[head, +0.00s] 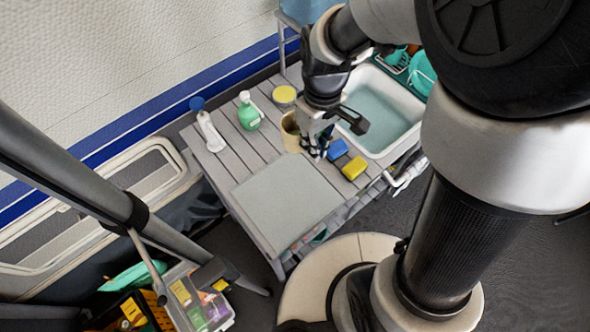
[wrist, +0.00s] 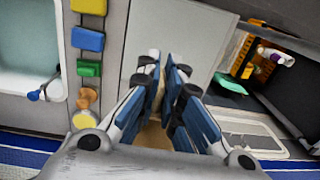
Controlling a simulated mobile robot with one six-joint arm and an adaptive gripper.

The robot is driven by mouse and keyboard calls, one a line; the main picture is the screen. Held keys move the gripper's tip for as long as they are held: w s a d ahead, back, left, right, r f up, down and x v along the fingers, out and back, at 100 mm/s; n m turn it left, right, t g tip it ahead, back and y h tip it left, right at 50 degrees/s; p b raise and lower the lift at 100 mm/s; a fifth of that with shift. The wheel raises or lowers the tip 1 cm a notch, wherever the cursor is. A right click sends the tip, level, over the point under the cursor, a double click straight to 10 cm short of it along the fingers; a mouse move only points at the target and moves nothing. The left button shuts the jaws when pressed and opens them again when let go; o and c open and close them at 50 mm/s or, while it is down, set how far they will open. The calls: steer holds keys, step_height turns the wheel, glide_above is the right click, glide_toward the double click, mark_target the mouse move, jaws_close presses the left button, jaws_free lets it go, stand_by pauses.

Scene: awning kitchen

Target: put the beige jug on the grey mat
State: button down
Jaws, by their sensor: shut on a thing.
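The beige jug (head: 290,131) stands at the table's middle, partly hidden behind my gripper in the head view. My gripper (head: 318,148) is shut on it. In the wrist view the jug (wrist: 154,138) shows only as a tan strip between and below the blue-padded fingers of my gripper (wrist: 166,85). The grey mat (head: 287,202) lies flat and bare on the slatted table, just in front of the jug. It also shows in the wrist view (wrist: 182,32), beyond the fingertips. I cannot tell whether the jug touches the table.
A blue sponge (head: 337,149) and a yellow sponge (head: 354,168) lie right of the gripper, near the white sink (head: 408,104). A green bottle (head: 249,111), a white bottle with a blue top (head: 208,128) and a yellow-lidded tub (head: 285,95) stand at the back.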

step_height(320, 180, down, 19)
steer(key=b, duration=0.5)
steer(key=shift+w+b, duration=0.1)
steer(key=shift+b, duration=0.25)
steer(key=shift+f, duration=0.1)
steer(key=c, duration=2.2)
jaws_free()
steer(key=shift+f, duration=0.1)
steer(key=o, duration=0.4)
steer(key=shift+o, duration=0.2)
